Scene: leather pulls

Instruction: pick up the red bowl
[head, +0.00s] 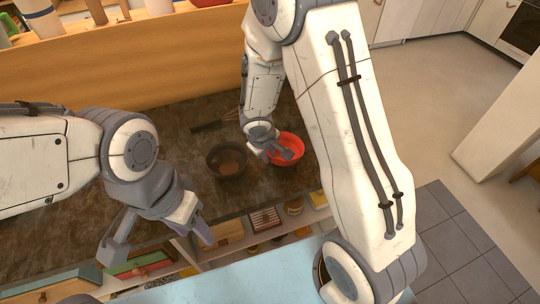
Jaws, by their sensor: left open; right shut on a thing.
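The red bowl (291,142) sits on the dark counter (185,135), right of the middle of the head view. My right gripper (283,154) reaches down over its left front side and is shut on the bowl. The gripper hides part of the bowl's rim and inside. I cannot tell whether the bowl is lifted off the counter. My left gripper (160,240) is open and empty, in front of the counter's edge at the lower left.
A black bowl (227,159) stands just left of the red bowl. A dark utensil (212,124) lies behind it. Open shelves with books (265,218) and jars are below the counter's front edge. A wooden panel (150,65) rises behind the counter. Tiled floor (455,235) is clear at right.

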